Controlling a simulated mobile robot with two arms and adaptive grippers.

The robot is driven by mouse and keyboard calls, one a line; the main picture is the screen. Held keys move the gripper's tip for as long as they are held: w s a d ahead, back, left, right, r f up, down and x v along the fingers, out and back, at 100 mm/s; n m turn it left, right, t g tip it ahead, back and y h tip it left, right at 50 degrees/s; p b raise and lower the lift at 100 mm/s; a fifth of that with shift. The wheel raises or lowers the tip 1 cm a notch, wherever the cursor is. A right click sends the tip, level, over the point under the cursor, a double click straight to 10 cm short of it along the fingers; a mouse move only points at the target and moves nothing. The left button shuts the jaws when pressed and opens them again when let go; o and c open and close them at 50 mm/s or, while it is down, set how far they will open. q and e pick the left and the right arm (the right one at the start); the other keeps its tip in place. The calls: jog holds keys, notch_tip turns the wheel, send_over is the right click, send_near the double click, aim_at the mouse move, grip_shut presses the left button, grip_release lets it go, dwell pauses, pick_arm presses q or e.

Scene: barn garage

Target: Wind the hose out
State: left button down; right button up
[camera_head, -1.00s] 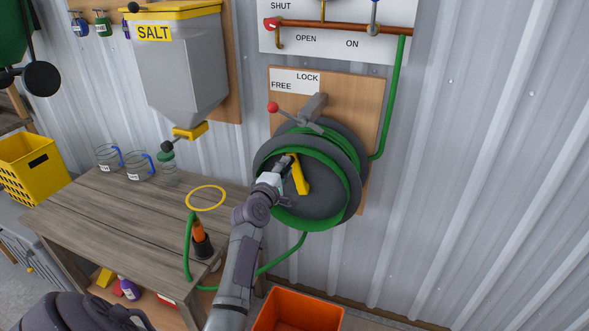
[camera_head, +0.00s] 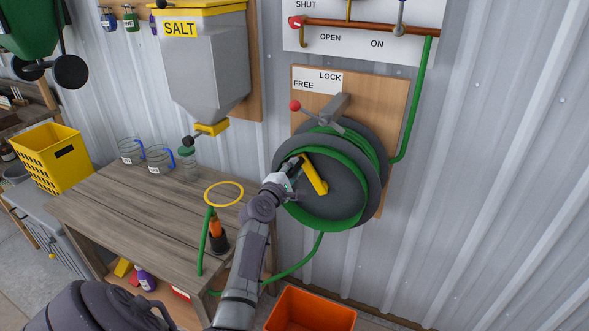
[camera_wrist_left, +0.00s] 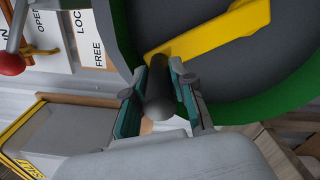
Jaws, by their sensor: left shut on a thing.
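The hose reel (camera_head: 345,190) is a dark grey drum on a wooden board on the wall, with green hose (camera_head: 368,158) wound around it. A yellow crank arm (camera_head: 315,175) crosses its face, and it also shows in the left wrist view (camera_wrist_left: 210,38). My left gripper (camera_head: 292,172) is shut on the dark crank handle (camera_wrist_left: 158,98) at the end of that arm. The red-knobbed lock lever (camera_head: 295,105) stands at the FREE side of the label. The hose runs down to the orange-and-black nozzle (camera_head: 217,232) on the bench. My right gripper is not seen.
The wooden bench (camera_head: 120,210) stands at the left, with a yellow ring (camera_head: 223,194) above the nozzle and several jars. A grey SALT hopper (camera_head: 203,70) hangs above it. An orange bin (camera_head: 312,310) stands below the reel.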

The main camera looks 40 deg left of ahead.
pick_arm(q)
jog(key=shift+a+r, duration=0.1)
jog(key=c, duration=1)
grip_release()
jog(key=shift+o, duration=0.2)
jog(key=v, duration=1.2)
